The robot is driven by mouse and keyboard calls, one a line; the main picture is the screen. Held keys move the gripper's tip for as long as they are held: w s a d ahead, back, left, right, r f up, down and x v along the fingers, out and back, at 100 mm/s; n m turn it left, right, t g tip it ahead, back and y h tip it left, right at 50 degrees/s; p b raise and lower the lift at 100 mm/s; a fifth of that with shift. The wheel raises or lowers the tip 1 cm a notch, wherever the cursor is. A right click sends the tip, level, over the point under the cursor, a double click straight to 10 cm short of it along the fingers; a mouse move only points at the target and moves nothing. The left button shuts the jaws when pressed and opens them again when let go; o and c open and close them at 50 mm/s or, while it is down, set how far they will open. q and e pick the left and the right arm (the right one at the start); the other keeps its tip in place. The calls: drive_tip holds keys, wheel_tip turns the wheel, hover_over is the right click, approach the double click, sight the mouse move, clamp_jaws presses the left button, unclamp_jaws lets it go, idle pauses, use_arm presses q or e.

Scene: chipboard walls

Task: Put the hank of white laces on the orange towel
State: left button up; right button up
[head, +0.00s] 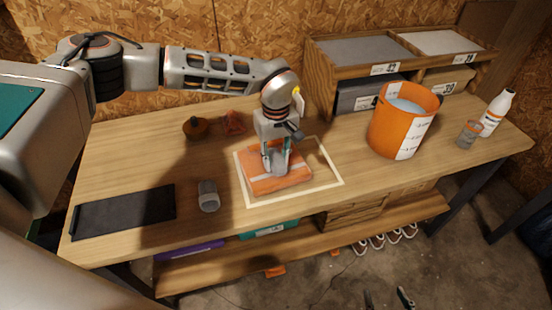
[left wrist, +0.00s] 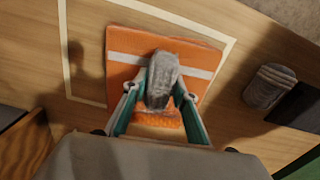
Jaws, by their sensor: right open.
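The orange towel (head: 262,184), with a pale stripe, lies folded inside a pale outlined rectangle on the workbench; it also shows in the left wrist view (left wrist: 122,72). My left gripper (head: 277,160) points down over the towel. Its teal fingers are shut on a greyish-white bundle, the hank of white laces (left wrist: 163,77), which also shows in the head view (head: 280,164). The hank is at the towel's surface or just above it; I cannot tell if it touches. My right gripper (head: 387,298) shows only its dark, parted fingertips at the bottom edge, away from the bench.
A similar grey bundle (head: 208,197) lies left of the towel, beside a black tray (head: 125,212). A dark green-orange round item (head: 195,127) and a red-orange item (head: 233,123) lie behind. An orange bucket (head: 386,135), a cup (head: 468,135) and a white bottle (head: 496,112) stand right.

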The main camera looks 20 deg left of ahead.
sight(276, 157)
use_arm(q)
drive_tip(key=o, duration=0.3)
drive_tip(key=shift+o, duration=0.2)
drive_tip(key=shift+r, duration=0.35)
wheel_tip(276, 157, up, 12)
drive_tip(key=shift+f+b, duration=0.2)
drive_tip(key=shift+b, duration=0.1)
